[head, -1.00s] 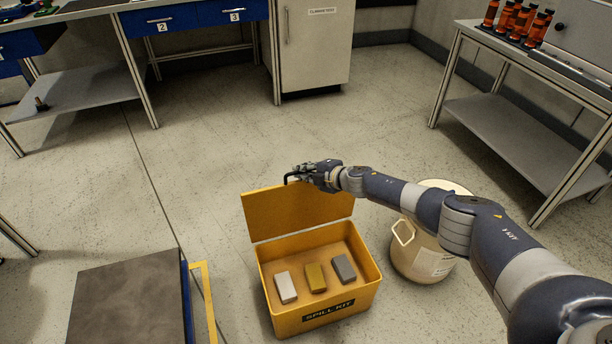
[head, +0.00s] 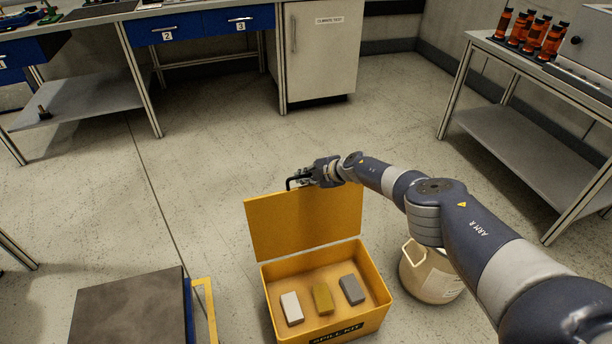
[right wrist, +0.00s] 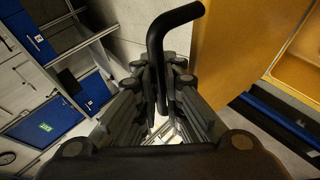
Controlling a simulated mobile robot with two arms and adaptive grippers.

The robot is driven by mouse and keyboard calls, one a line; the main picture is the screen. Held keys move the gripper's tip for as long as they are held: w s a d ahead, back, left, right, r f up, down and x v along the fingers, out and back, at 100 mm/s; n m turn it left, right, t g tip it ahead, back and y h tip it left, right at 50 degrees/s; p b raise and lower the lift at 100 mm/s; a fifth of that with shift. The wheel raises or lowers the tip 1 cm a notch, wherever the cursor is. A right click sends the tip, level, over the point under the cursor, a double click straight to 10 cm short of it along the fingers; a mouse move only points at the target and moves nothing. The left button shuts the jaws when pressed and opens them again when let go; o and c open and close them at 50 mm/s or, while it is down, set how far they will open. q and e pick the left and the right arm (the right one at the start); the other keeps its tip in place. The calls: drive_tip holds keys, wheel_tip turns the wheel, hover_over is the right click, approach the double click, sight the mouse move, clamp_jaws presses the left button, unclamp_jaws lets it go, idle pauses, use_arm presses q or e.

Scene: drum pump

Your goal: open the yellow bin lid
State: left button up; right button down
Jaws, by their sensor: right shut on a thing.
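The yellow bin (head: 375,307), marked SPILL KIT, stands on the floor in the head view. Its yellow lid (head: 300,228) is swung up and stands nearly upright along the bin's far edge. My right gripper (head: 299,181) is at the top edge of the lid, shut on the black lid handle (head: 289,184). In the right wrist view the handle (right wrist: 172,25) runs between the fingers, with the lid (right wrist: 235,45) beside it. Inside the bin lie a white block (head: 292,309), a dark yellow block (head: 322,298) and a grey block (head: 352,289). My left gripper is out of view.
A cream bucket (head: 428,277) stands on the floor right of the bin, partly behind my right arm. A dark-topped platform (head: 130,312) with a yellow handle stands at left. Benches line the back and right. Floor behind the lid is clear.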

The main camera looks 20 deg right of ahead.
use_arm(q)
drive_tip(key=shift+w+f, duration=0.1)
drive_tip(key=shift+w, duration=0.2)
use_arm(e)
drive_tip(key=shift+w+a, duration=0.1)
drive_tip(key=shift+w, duration=0.4)
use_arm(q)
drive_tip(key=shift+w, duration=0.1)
use_arm(e)
drive_tip(key=c, duration=1.7)
unclamp_jaws()
drive_tip(key=shift+s+d+r, duration=0.35)
drive_tip(key=shift+d, duration=0.1)
drive_tip(key=shift+s+d+r, duration=0.1)
drive_tip(key=shift+s+r, duration=0.3)
drive_tip(key=shift+s, duration=0.1)
drive_tip(key=shift+s+d+r, duration=0.3)
drive_tip(key=shift+r, duration=0.2)
drive_tip(key=shift+v, duration=1.85)
drive_tip(key=shift+a, duration=0.1)
